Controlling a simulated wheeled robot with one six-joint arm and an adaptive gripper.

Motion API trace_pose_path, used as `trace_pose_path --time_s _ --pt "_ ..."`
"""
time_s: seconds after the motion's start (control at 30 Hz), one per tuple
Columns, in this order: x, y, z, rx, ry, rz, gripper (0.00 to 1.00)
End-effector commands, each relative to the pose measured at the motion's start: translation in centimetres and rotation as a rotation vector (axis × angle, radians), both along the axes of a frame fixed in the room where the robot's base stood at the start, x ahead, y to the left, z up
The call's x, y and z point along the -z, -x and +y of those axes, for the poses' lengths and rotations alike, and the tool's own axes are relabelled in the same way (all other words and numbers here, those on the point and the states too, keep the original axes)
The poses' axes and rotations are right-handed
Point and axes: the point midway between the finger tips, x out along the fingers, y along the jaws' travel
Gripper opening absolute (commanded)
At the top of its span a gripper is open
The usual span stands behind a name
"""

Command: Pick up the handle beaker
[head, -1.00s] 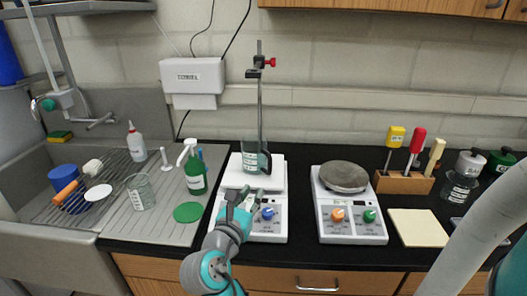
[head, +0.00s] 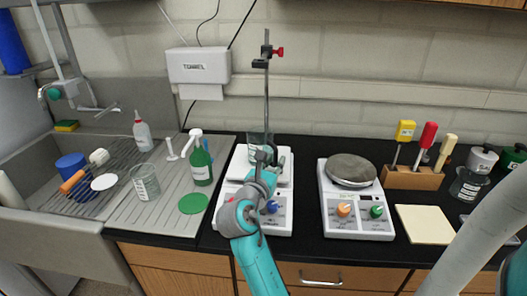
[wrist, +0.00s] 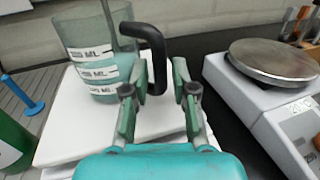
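The handle beaker (head: 254,142) is clear glass with white markings and a black handle (wrist: 155,60). It stands upright on the white top of the left hot plate (head: 238,172), and my arm partly hides it in the head view. In the wrist view the beaker (wrist: 88,58) is at upper left, its handle pointing right and towards me. My gripper (wrist: 161,72) is open, with one finger on each side of the handle's vertical part. I cannot tell whether either finger touches it. My gripper (head: 270,158) also shows in the head view, at the beaker's lower right.
A metal stand rod (head: 267,95) rises behind the beaker. A second hot plate with a grey disc (head: 351,169) stands to the right. A green bottle (head: 201,165), a handleless beaker (head: 145,182) and a green disc (head: 193,204) are on the drainboard to the left.

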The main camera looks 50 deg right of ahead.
Motion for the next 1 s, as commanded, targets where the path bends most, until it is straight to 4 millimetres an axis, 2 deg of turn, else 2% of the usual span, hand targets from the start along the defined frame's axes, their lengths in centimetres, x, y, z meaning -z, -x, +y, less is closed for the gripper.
trace_pose_path --time_s 0.1,0.33,0.37,0.47,1.0 --pt "0.01 -0.22 -0.89 0.0 -0.001 -0.001 0.27" --pt "0.02 -0.26 -1.0 -0.001 -0.001 -0.001 0.27" --pt "0.02 -0.27 -0.99 -0.001 -0.001 -0.001 0.24" --pt "0.02 -0.27 -0.98 -0.001 -0.001 -0.001 0.0" --pt "-0.33 -0.27 -0.96 -0.001 0.0 -0.002 0.0"
